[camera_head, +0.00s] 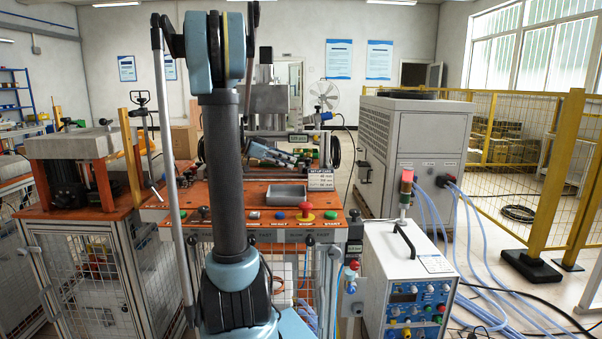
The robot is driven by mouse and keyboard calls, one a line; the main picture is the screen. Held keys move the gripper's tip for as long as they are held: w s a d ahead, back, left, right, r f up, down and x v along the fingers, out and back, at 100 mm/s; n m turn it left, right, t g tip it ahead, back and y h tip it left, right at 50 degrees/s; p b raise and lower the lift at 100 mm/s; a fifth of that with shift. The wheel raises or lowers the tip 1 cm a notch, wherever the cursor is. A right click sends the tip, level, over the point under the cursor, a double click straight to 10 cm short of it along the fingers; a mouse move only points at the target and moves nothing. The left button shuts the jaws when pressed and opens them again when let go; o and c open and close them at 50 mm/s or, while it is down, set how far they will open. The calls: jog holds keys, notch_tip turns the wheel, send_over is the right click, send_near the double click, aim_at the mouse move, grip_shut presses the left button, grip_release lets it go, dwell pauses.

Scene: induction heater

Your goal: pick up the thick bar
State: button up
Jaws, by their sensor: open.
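I cannot pick out the thick bar for certain.
The orange bench (185,213) carries a red stop button (305,211) and other buttons along its front. A press-like stand (75,146) is at left.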

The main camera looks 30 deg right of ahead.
jog(key=x, duration=0.4)
jog(key=shift+d+f, duration=0.2)
jog(key=shift+f, duration=0.05)
grip_shut()
jog(key=d+r+v, duration=0.1)
jog(key=r+v, duration=0.1)
jog(key=v, duration=1.2)
jog(key=shift+s+a+r, duration=0.15)
jog(key=shift+a+r, duration=0.15)
jog(key=shift+r, duration=0.05)
